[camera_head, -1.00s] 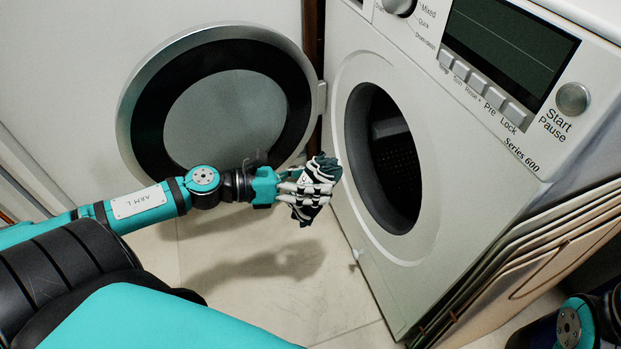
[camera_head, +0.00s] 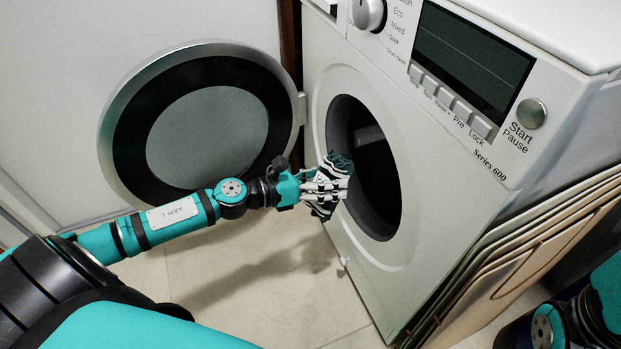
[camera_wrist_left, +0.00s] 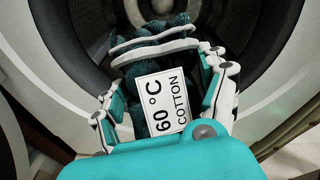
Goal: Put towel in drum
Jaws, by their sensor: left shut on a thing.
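My left gripper (camera_head: 325,187) is shut on a dark teal towel with white stripes (camera_head: 338,161), held bunched at the mouth of the washing machine. The towel also shows in the left wrist view (camera_wrist_left: 127,61) between the fingers, with a white label reading "60 °C COTTON" (camera_wrist_left: 166,100). The drum opening (camera_head: 371,180) is dark and open, just right of the towel. In the left wrist view the drum (camera_wrist_left: 205,15) lies straight ahead, behind the towel. My right gripper is not in view; only part of my right arm shows at the lower right.
The round washer door (camera_head: 205,130) stands swung open to the left, behind my left arm. The washing machine's control panel (camera_head: 470,65) is above the opening. Several tan panels (camera_head: 520,260) lean against its right side. The floor (camera_head: 270,285) below the gripper is clear.

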